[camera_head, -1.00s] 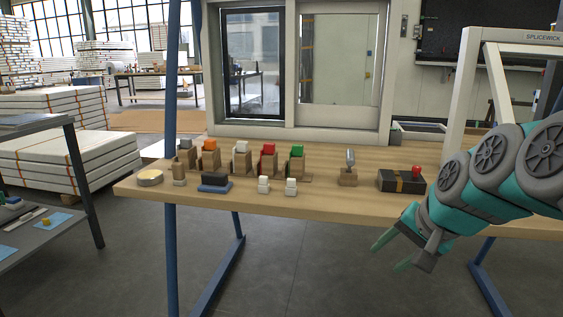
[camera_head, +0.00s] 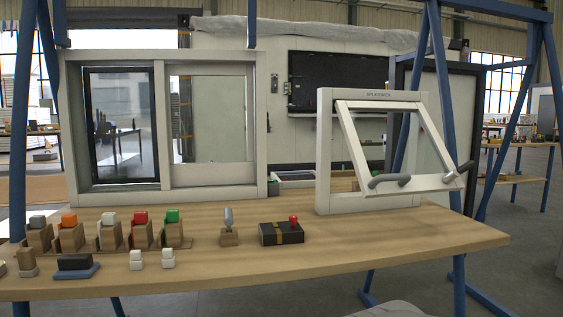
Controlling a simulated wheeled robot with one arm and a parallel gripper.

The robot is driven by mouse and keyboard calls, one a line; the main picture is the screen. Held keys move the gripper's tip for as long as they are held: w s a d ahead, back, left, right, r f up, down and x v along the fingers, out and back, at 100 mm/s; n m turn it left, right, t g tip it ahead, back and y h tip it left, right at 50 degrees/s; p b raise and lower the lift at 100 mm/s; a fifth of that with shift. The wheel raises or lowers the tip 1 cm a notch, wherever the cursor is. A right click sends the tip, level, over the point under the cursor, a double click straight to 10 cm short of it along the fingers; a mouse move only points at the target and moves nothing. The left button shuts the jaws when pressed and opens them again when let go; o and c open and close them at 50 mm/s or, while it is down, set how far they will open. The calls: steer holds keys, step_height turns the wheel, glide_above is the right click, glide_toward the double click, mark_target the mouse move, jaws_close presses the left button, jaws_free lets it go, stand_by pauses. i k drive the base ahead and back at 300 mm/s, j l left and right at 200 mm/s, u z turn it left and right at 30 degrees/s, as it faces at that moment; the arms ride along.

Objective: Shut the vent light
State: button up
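The vent light is a pale sash (camera_head: 437,184) in a small off-white upright frame (camera_head: 323,165) on the right part of the wooden workbench. It stands open: its top edge lies at the frame's head, and its lower edge is swung out toward me and to the right. A grey handle (camera_head: 389,181) sits at the left of its lower rail. Another grey piece (camera_head: 461,171) sits at the rail's right end. My gripper is out of view; only a grey rounded part, perhaps of my arm, shows at the bottom edge.
A larger two-pane window frame (camera_head: 261,120) stands at the bench's left back. Wooden blocks with coloured tops, a black box with a red knob (camera_head: 282,233) and small white pieces (camera_head: 136,260) lie at left and middle. The workbench top (camera_head: 400,245) before the vent is clear.

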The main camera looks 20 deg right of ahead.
mark_target(388, 185)
steer(key=z, duration=1.25)
